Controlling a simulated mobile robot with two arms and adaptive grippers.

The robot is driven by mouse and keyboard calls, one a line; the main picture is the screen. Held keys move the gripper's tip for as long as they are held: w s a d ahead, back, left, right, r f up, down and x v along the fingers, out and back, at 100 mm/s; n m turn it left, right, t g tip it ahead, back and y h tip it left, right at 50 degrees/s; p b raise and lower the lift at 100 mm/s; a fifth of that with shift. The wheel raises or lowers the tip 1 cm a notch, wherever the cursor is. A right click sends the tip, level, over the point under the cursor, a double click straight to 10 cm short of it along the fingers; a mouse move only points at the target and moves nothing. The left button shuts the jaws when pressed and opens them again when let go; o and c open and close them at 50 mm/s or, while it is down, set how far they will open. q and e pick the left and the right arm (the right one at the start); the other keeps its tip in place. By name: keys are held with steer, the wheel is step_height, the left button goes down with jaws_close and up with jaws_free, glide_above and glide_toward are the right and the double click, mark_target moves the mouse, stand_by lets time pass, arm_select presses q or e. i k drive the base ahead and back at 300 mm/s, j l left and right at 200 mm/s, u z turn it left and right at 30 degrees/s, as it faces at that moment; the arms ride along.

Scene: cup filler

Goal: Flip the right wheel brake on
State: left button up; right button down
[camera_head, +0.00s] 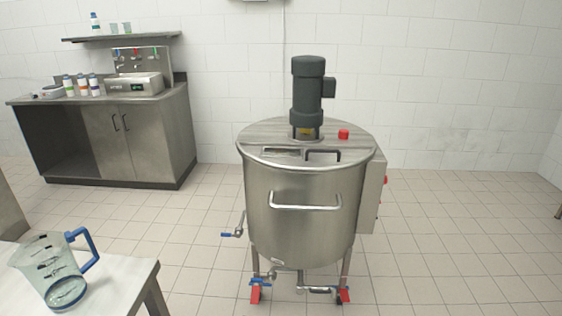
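A large steel mixing tank (300,225) stands on legs in the middle of the head view, with a dark motor (307,92) on its lid. Two red wheel brake pedals show at the feet of its legs. The right wheel brake (345,296) is at the foot of the right leg, and the left wheel brake (256,294) is at the foot of the left leg. Both are small here, and I cannot tell whether either is on or off. Neither of my grippers is in view.
A table (118,287) with a clear measuring jug (58,270) stands at the lower left. A steel cabinet (150,140) with bottles stands by the back wall. A blue-handled valve (233,234) juts from the tank's left side. The tiled floor (460,240) at right is clear.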

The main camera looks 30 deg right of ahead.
mark_target(343, 293)
steer(key=z, duration=1.55)
steer(key=i+l, duration=0.95)
steer(key=l, duration=0.3)
steer(key=i+l, duration=0.5)
steer(key=l, duration=0.1)
